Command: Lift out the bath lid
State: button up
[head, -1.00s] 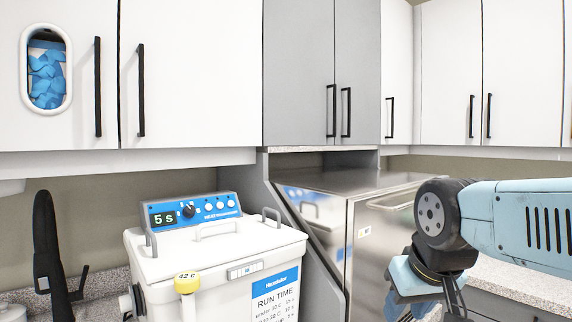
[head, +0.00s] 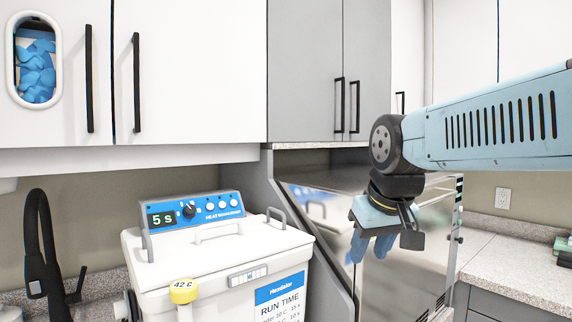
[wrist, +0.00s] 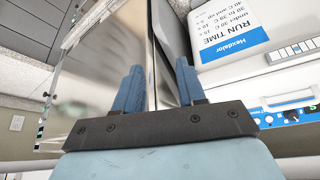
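The bath (head: 222,295) is a white box with a blue control panel reading "5 s" at its back. Its white lid (head: 170,258) lies flat on top, with a low grey-white handle (head: 219,231) in the middle. In the wrist view the bath is upside down at the right, with the lid (wrist: 240,92) and handle (wrist: 290,99) partly showing. My gripper (head: 371,246) hangs fingers down to the right of the bath, in front of a steel cabinet, apart from the lid. In the wrist view my gripper (wrist: 158,88) has its two blue fingers apart with nothing between them.
The steel cabinet (head: 390,270) stands right of the bath. A black tap (head: 41,250) is at the left. White wall cupboards (head: 200,75) hang above.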

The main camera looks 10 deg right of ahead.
jog(key=w+a+r+n, duration=0.2)
jog(key=w+a+r, duration=0.3)
jog(key=w+r, duration=0.3)
jog(key=n+g+y, duration=0.1)
jog(key=n+y, duration=0.1)
jog(key=n, duration=0.1)
send_near(276, 210)
jog(key=x, duration=1.1)
jog(key=shift+w+d+r, duration=0.1)
jog(key=shift+w, duration=0.05)
jog(key=shift+c, duration=0.2)
grip_shut()
jog(key=shift+r, duration=0.2)
jog(key=shift+r, duration=1.35)
